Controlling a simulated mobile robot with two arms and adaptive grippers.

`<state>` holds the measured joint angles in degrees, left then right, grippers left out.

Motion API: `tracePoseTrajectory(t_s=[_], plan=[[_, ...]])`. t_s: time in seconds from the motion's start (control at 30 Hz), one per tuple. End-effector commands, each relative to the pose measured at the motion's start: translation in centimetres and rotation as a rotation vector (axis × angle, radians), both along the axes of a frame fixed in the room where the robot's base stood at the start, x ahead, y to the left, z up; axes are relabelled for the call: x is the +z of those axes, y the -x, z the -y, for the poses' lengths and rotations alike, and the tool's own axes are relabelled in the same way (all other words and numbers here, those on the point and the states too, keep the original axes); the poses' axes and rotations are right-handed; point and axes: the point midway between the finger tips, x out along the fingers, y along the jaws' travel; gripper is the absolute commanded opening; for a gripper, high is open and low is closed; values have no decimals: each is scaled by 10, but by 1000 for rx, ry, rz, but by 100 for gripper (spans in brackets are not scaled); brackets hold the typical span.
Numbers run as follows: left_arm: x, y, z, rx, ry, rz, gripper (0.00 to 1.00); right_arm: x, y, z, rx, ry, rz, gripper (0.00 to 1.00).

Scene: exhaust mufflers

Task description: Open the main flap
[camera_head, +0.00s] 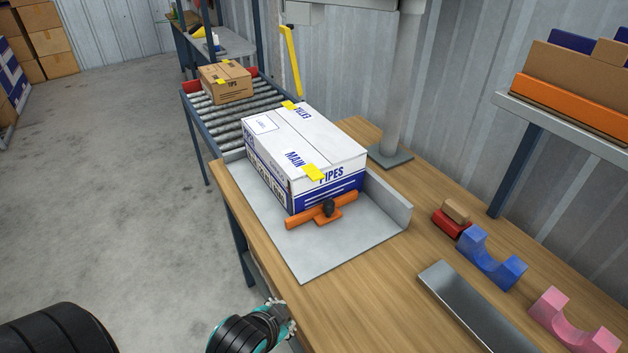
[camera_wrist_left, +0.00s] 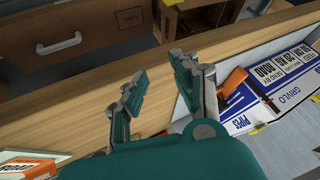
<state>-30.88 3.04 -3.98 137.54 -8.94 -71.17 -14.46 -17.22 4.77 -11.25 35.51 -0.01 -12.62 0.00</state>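A white and blue carton (camera_head: 305,150) stands closed on a grey metal tray (camera_head: 330,254) on the wooden workbench. Its top has a flap marked MAIN with a yellow tab (camera_head: 313,172) at the near edge, and a flap marked EXTRA with another yellow tab (camera_head: 290,105) at the far edge. The left gripper (camera_head: 280,314) is at the bench's near left edge, apart from the carton. In the left wrist view the left gripper (camera_wrist_left: 160,70) has its fingers spread with nothing between them. The carton (camera_wrist_left: 285,80) shows there at the right. The right gripper is not in view.
An orange bar with a dark knob (camera_head: 328,209) sits at the tray's near side, against the carton front. A roller conveyor (camera_head: 245,118) with a brown box (camera_head: 225,83) lies behind. Blue (camera_head: 490,262) and pink (camera_head: 570,325) cradles and a metal plate (camera_head: 475,308) occupy the right.

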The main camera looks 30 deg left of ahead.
Motion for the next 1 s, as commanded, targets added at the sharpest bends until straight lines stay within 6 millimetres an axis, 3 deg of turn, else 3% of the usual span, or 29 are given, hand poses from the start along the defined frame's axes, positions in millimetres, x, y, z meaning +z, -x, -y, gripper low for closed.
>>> tracePoseTrajectory(t_s=[0.27,0.4,0.6,0.83,1.0], plan=[[39,-69,-33,-155,-366,303,29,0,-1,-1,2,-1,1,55],[71,-100,-46,-263,-667,455,29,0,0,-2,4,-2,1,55],[105,-122,-44,-383,-1014,580,29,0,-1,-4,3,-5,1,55],[117,-135,-42,-422,-1130,616,29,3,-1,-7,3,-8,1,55],[120,-162,-49,-421,-1130,618,29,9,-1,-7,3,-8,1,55]])
